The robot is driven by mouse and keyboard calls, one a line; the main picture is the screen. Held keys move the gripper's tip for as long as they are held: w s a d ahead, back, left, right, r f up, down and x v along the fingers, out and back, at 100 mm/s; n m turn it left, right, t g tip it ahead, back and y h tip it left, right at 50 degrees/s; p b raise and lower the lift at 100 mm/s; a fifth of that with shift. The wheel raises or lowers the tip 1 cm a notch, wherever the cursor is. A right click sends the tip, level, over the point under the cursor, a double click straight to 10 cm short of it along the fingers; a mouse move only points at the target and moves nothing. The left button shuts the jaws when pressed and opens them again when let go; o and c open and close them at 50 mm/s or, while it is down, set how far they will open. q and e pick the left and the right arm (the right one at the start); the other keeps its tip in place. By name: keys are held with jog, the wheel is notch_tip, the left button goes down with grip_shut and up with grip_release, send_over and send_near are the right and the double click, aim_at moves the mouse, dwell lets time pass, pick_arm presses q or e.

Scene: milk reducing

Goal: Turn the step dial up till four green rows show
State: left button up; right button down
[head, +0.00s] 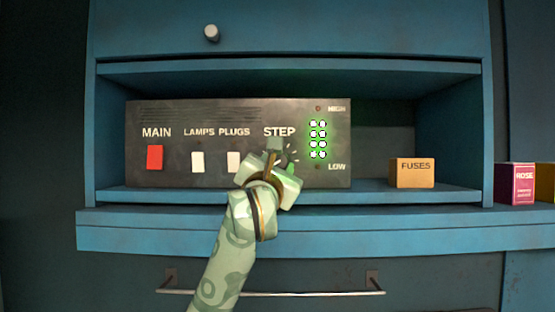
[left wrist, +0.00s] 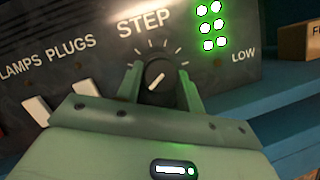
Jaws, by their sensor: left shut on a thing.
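The step dial (left wrist: 157,76) is a dark round knob with a white pointer line, under the word STEP in the left wrist view. My left gripper (head: 281,160) is shut on the dial, one finger on each side of it; these fingers also show in the left wrist view (left wrist: 160,84). In the head view the gripper hides most of the dial. Right of it, the lamp rows (head: 318,139) glow green-white in pairs, with several rows lit between HIGH and LOW. My right gripper is out of view.
The dark panel (head: 190,118) also carries a red MAIN switch (head: 154,158) and white LAMPS (head: 197,162) and PLUGS (head: 233,161) switches left of my gripper. A FUSES box (head: 412,174) stands to the right on the blue shelf (head: 370,196). Shelf space between panel and box is clear.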

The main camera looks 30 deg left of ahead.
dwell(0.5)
pick_arm(q)
jog(key=o, duration=1)
jog(key=b+v, duration=0.4)
jog(key=v, duration=1.2)
jog(key=shift+s, duration=0.15)
